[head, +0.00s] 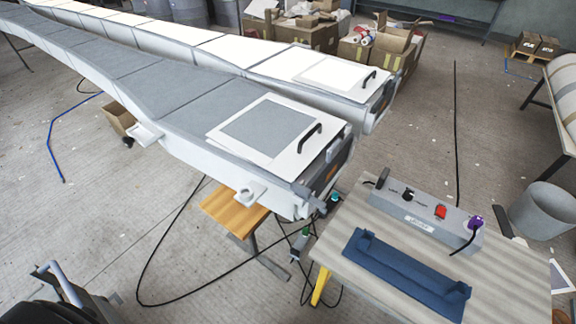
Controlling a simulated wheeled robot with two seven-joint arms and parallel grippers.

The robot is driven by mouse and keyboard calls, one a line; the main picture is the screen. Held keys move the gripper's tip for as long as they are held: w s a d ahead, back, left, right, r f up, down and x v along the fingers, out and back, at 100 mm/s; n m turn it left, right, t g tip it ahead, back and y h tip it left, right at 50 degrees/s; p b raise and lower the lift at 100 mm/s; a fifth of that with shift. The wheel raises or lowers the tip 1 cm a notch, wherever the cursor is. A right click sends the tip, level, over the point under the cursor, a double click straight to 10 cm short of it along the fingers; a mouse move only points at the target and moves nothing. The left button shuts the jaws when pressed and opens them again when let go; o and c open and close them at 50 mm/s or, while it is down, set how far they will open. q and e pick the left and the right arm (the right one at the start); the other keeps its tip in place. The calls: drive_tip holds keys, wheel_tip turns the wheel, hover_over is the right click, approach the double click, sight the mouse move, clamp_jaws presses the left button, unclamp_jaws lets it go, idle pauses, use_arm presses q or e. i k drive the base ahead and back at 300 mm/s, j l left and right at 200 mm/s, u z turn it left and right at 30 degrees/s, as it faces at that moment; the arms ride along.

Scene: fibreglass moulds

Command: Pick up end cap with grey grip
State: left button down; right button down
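I cannot make out an end cap with a grey grip for certain. A dark blue, long, shallow piece with raised ends (405,275) lies on the work table (350,215) at lower right. The nearer long mould (180,95) ends close to the table; a white-framed grey panel with a black handle (265,128) lies on its top. The farther mould (215,42) has a white panel with a black handle (335,76). At lower left, a bent grey bar (62,284) stands over a black object; I cannot tell what it is.
A grey control box with coloured knobs (425,213) stands on the table's back edge. A wooden stool (233,210) and loose black cables lie below the mould. A grey bin (543,210) stands at right. Cardboard boxes (375,52) stand behind. Floor is open at left.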

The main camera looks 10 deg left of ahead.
sight(337, 156)
drive_tip(key=l+z, duration=0.4)
drive_tip(key=i+l+z, duration=0.1)
drive_tip(key=l+z, duration=0.3)
